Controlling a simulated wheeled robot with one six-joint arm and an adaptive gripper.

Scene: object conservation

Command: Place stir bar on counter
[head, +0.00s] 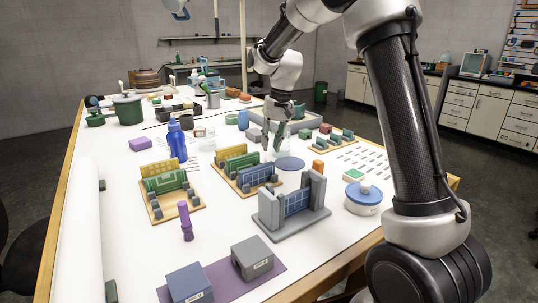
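I cannot pick out a stir bar with certainty in the head view. My gripper (273,148) points down over the middle of the white-topped counter (120,215), just behind a flat blue-grey disc (290,163). A clear, glass-like shape and something dark green show around its fingers. The fingers are small in this view, so I cannot tell whether they hold anything or how far apart they are.
Model buildings on wooden bases (180,206) and a grey model (268,226) stand in front of my gripper. A blue bottle (176,143), a purple upright object (186,222) and a round white-and-blue container (363,200) stand around them. The counter's left front is mostly clear.

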